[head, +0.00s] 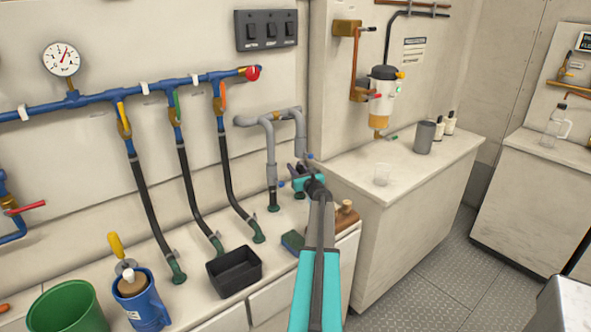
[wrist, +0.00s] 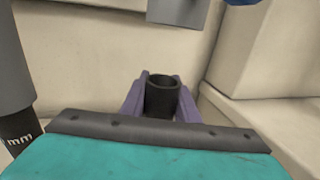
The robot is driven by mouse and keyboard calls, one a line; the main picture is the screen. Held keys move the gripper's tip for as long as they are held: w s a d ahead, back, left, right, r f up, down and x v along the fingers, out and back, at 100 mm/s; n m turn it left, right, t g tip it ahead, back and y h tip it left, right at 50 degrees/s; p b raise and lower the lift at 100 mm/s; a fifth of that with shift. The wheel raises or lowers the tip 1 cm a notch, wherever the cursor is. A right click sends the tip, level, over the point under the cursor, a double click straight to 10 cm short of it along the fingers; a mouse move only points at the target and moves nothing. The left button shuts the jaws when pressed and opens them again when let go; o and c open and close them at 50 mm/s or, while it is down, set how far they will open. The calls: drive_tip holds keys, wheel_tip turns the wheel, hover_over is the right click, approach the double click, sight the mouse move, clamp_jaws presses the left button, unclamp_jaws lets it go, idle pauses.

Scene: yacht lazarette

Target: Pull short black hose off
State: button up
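The short black hose (wrist: 162,97) stands upright between the two purple fingers of my gripper (wrist: 161,104) in the wrist view, with both fingers against its sides. Its open top faces up and is empty. The lower end of a grey pipe (wrist: 178,10) is above and behind it, with a visible gap between them. In the head view my gripper (head: 297,172) is beside the bent grey pipes (head: 270,140) at the counter's back; the short hose is too small to make out there. A second grey pipe on the left runs into another black hose (head: 273,199).
Several long black hoses (head: 147,207) hang from the blue manifold (head: 100,97) to the counter. A black bin (head: 234,272), a blue jug (head: 141,303) and a green bucket (head: 67,309) stand at left. A brown object (head: 346,214) lies right of my arm.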

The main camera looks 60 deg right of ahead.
drive_tip(key=shift+c, duration=0.8)
drive_tip(key=shift+r+p, duration=1.4)
drive_tip(key=shift+r, duration=1.1)
drive_tip(key=shift+s+a, duration=0.1)
drive_tip(key=shift+s, duration=0.15)
drive_tip(key=s+a, duration=0.2)
drive_tip(key=s, duration=0.6)
drive_tip(key=shift+a+b, duration=0.3)
idle(1.8)
